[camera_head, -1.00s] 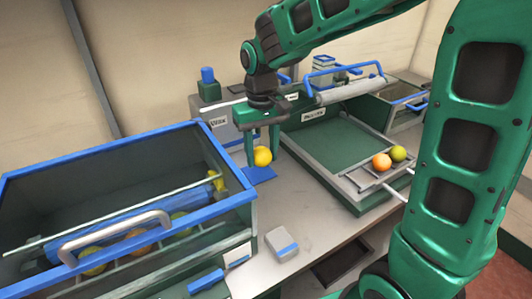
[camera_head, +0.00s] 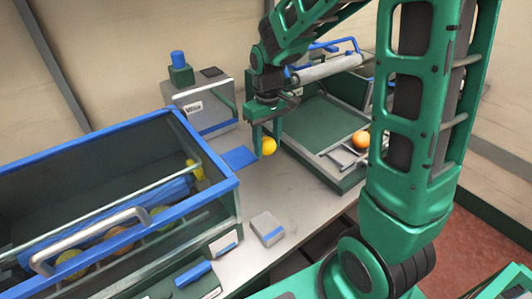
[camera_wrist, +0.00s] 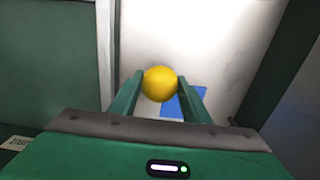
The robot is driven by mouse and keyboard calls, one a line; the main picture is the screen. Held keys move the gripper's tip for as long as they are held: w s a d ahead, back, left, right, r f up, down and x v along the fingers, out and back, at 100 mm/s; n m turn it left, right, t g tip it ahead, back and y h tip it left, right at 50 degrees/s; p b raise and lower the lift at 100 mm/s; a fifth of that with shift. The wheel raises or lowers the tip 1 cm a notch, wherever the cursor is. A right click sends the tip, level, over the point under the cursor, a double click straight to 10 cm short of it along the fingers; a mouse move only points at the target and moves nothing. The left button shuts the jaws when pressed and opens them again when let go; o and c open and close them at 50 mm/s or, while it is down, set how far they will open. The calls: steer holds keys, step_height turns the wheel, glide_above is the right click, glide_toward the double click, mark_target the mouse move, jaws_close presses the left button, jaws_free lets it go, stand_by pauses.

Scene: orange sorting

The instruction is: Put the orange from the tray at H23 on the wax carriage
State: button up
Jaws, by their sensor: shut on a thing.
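My gripper (camera_head: 267,147) is shut on a yellow orange (camera_head: 269,145) and holds it above the bench. In the wrist view the fruit (camera_wrist: 160,83) sits between the fingertips. A blue pad (camera_head: 239,157) lies on the bench just left of the held fruit; part of it also shows beneath the fruit in the wrist view (camera_wrist: 188,101). To the right stands a green-bedded machine (camera_head: 317,124) with a small grey carriage (camera_head: 341,156) at its near end. An orange-coloured fruit (camera_head: 361,140) rests by that carriage, partly against my arm in the picture. I cannot read any label as H23.
A large blue-rimmed bin (camera_head: 232,183) with several fruits in its front channel stands at the left. A grey box-shaped machine (camera_head: 209,107) stands behind the pad. A small grey block (camera_head: 268,229) lies on the bench in front. The bench between is clear.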

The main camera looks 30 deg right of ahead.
mark_target(267, 153)
steer(key=shift+f, duration=2.05)
steer(key=o, duration=1.1)
step_height(267, 153, up, 12)
steer(key=shift+r, duration=0.1)
